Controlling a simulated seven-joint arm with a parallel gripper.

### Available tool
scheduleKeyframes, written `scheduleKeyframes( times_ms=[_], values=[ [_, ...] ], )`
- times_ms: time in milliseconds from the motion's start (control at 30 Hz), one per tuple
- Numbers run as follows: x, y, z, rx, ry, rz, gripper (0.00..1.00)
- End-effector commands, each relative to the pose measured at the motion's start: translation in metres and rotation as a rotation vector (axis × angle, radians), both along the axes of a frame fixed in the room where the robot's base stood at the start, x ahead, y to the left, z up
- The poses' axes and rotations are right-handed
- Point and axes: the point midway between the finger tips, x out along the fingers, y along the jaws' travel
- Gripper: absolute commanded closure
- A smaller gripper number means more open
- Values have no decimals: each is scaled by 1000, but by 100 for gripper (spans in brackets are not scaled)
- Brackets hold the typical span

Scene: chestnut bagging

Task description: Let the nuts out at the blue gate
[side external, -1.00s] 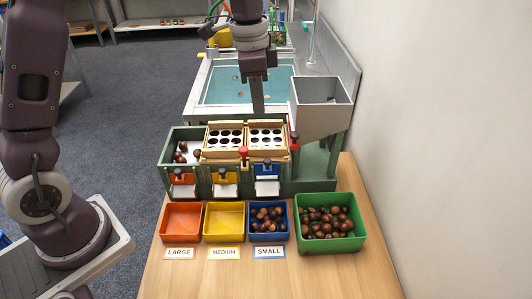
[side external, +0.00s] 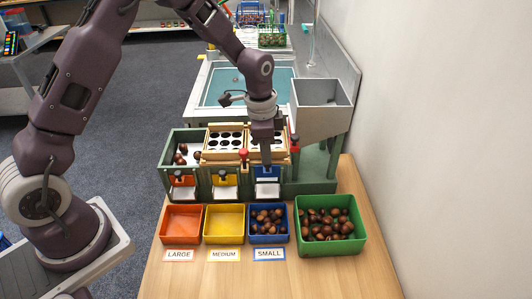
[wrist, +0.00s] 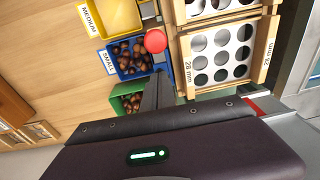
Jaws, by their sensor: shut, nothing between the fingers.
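The blue gate (side external: 260,172) is on the front of the green sorting stand, above a white chute. My gripper (side external: 266,164) is shut and empty, pointing down at the blue gate and covering part of it. I cannot tell whether they touch. In the wrist view my gripper's shut fingers (wrist: 157,88) reach up beside the sieve frame, and the gate is not clear there. The blue tray (side external: 284,239) below the chute holds several nuts. It also shows in the wrist view (wrist: 112,47).
The yellow tray (side external: 224,225) and orange tray (side external: 181,225) look empty. A green bin (side external: 331,249) of nuts stands at right. Several nuts lie in the left compartment (side external: 196,146). A red knob (side external: 243,154) and grey hopper (side external: 320,92) stand near my gripper.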

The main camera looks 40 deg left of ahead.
Motion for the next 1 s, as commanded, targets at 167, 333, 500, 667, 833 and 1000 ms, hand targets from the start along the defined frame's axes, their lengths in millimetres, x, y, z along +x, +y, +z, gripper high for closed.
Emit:
scheduleKeyframes(
  times_ms=[167,333,500,667,833,1000],
  values=[
    [0,0,0,0,0,0,100],
    [0,0,-7,1,1,1,100],
    [0,1,-33,1,2,1,100],
    [-1,0,-42,0,1,1,100],
    [-1,0,-43,0,3,1,100],
    [-1,0,-36,1,1,1,100]
  ],
)
